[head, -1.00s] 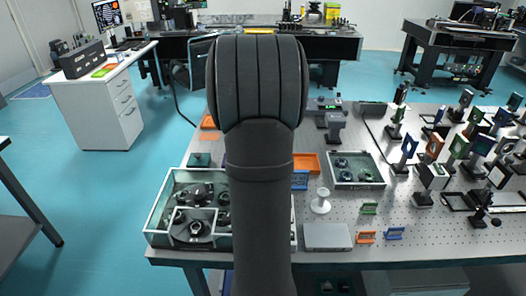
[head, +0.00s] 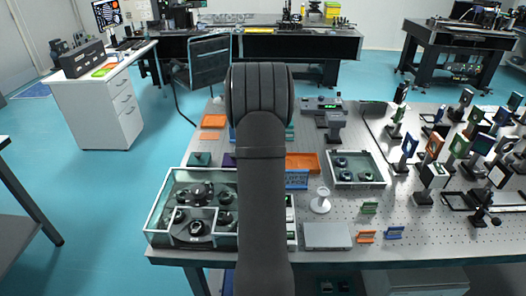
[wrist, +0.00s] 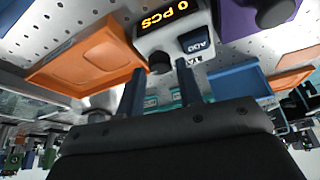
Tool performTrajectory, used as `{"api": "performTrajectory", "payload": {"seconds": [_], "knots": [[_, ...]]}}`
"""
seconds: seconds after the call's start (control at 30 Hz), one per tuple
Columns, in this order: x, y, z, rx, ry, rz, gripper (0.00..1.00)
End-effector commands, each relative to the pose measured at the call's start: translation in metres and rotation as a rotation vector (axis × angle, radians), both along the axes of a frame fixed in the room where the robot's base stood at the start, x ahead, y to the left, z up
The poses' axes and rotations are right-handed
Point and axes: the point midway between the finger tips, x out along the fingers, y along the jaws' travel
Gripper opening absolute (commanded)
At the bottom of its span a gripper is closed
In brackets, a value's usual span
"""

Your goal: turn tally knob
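The tally counter (wrist: 172,30) is a light-coloured box in the wrist view, with a lit yellow display reading "0 PCS" and a dark "ADD" label. A small round black knob (wrist: 160,62) sticks out of its near face. My gripper (wrist: 160,68) is open, with its two dark fingers apart on either side of the knob. Clear gaps show between knob and fingers; I cannot tell how deep the knob sits between them. In the head view my arm hides the gripper and the counter.
An orange tray (wrist: 88,58) lies close left of the counter in the wrist view, and a blue tray (wrist: 238,82) lies to the right. A purple item with a dark round top (wrist: 272,10) is at the upper right. In the head view, a glass-walled case (head: 160,226) stands left of my arm.

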Motion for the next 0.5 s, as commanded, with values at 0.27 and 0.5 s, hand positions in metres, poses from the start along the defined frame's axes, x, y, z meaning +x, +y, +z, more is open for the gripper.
{"api": "performTrajectory", "payload": {"seconds": [0.27,0.5], "knots": [[0.0045,-0.0009,-0.0109,0.0,0.0,0.0,0.33],[0.0044,-0.0008,-0.0108,0.0,0.0,0.0,0.21]]}}
